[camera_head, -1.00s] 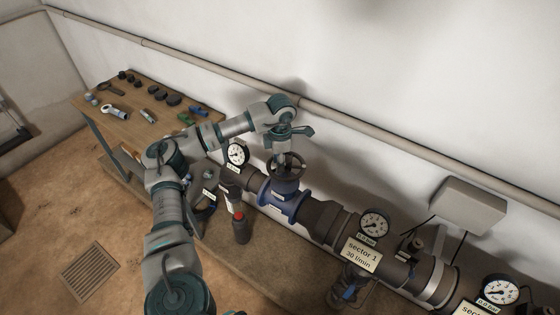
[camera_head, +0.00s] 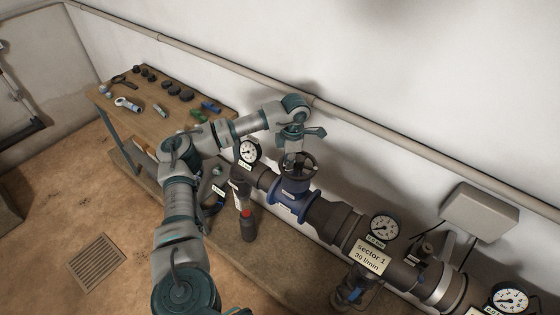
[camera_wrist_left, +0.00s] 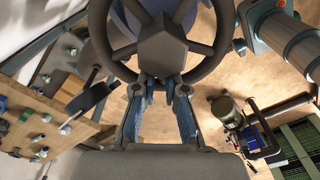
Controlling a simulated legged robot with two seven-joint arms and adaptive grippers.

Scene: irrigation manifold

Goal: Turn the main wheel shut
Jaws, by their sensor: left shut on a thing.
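The main wheel (camera_head: 312,170) is a dark spoked handwheel on top of a blue valve body (camera_head: 287,197) in the pipe line. In the left wrist view the wheel (camera_wrist_left: 163,48) fills the upper middle, with its hub and spokes facing the camera. My left gripper (camera_head: 290,161) comes down from above onto the wheel's near left side. In the left wrist view its fingers (camera_wrist_left: 165,90) close at the lower rim, and it is shut on the wheel. The exact finger contact is partly hidden. My right gripper does not show.
A round gauge (camera_head: 248,151) stands close to the left of the valve. A sector 1 sign (camera_head: 369,256) and gauge (camera_head: 384,227) are to the right. A workbench (camera_head: 150,90) with tools stands back left.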

